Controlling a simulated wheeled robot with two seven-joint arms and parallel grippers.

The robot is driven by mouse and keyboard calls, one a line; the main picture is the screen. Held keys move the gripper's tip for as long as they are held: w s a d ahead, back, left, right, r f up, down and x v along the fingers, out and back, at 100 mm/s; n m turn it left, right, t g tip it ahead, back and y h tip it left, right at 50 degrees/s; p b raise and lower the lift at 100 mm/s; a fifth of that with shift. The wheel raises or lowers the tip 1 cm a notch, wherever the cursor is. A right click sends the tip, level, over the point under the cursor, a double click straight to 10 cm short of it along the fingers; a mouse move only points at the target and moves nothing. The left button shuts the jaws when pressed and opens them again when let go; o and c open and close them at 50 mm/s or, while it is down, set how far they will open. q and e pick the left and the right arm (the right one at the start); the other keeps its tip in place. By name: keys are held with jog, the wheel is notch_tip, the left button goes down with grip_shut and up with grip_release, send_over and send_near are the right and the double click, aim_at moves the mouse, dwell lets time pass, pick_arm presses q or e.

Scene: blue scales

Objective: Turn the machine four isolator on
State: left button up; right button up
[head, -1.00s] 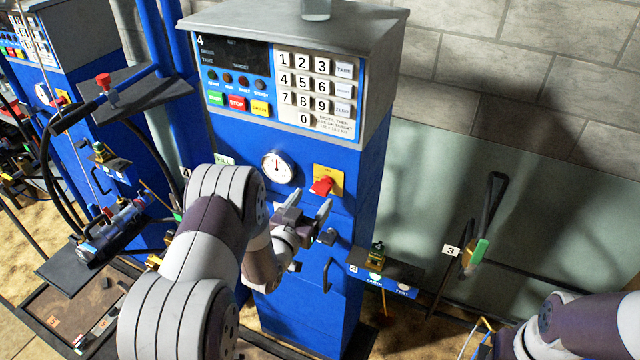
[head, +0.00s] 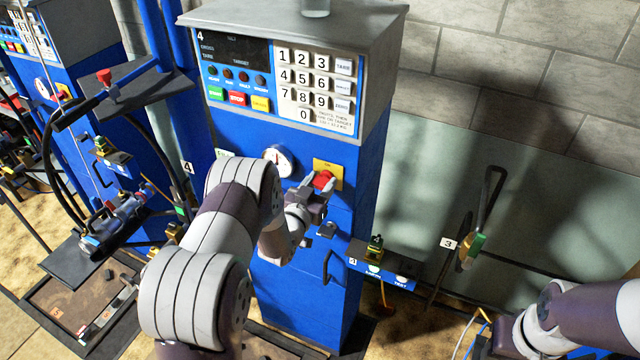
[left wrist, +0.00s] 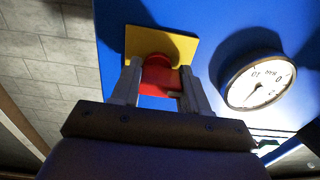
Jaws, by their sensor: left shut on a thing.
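The machine four cabinet (head: 300,290) is blue with a grey top and a number 4 on its dark display. Its isolator is a red knob (head: 323,180) on a yellow plate (head: 336,171), below the keypad. My left gripper (head: 319,186) is at the knob and shut on it. In the left wrist view the two fingers stand on either side of the red knob (left wrist: 158,75), in front of the yellow plate (left wrist: 184,47). The fingers hide part of the knob, and I cannot read its setting. My right arm shows at the lower right, but its gripper is not visible.
A round gauge (head: 279,160) is left of the isolator and shows large in the left wrist view (left wrist: 259,83). A drawer-like handle (head: 328,266) and a small shelf (head: 385,258) are below. A similar blue machine (head: 85,100) stands at left.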

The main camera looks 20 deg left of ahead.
pick_arm(q)
jog(key=shift+f, duration=0.1)
jog(key=shift+f+m+b, duration=0.1)
jog(key=shift+m+b, duration=0.6)
jog(key=shift+b, duration=0.25)
jog(key=m+b, duration=0.8)
jog(key=b, duration=0.1)
jog(key=shift+f+b, duration=0.15)
jog(key=shift+b, duration=0.25)
jog(key=m+b, duration=0.7)
jog(key=b, duration=0.4)
jog(key=shift+d, duration=0.15)
jog(key=shift+r+m+b, duration=0.3)
jog(key=shift+m+b, duration=0.5)
jog(key=shift+b, duration=0.3)
jog(key=shift+r, duration=0.1)
jog(key=o, duration=1.1)
jog(key=shift+c, duration=0.2)
jog(key=shift+s, duration=0.1)
